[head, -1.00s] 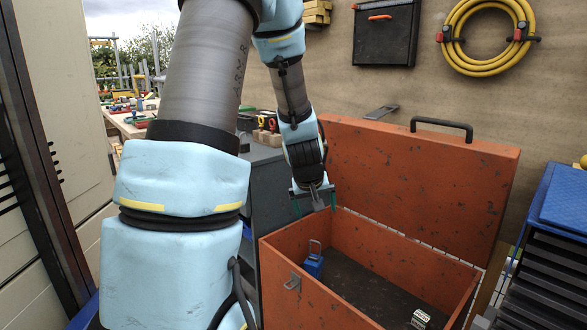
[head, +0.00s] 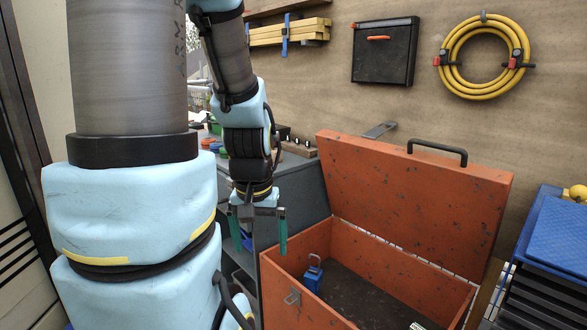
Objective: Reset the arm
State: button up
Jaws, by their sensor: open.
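My gripper (head: 258,232) hangs pointing down at the left end of the orange toolbox (head: 420,285), in front of a grey cabinet. Its two green fingers are spread apart with nothing between them. My arm fills the left of the head view and hides much behind it. The toolbox stands open with its lid (head: 415,190) raised at the back. Inside it a blue padlock-like item (head: 313,275) stands near the left wall.
A small whitish item (head: 417,326) lies in the toolbox at the bottom edge. The grey cabinet (head: 300,190) is left of the toolbox. A blue-topped rack (head: 560,225) stands at right. A yellow hose (head: 486,55) and black case (head: 386,52) hang on the wall.

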notch_tip(320, 180, up, 8)
jog(key=p, duration=0.6)
jog(key=shift+r, duration=0.15)
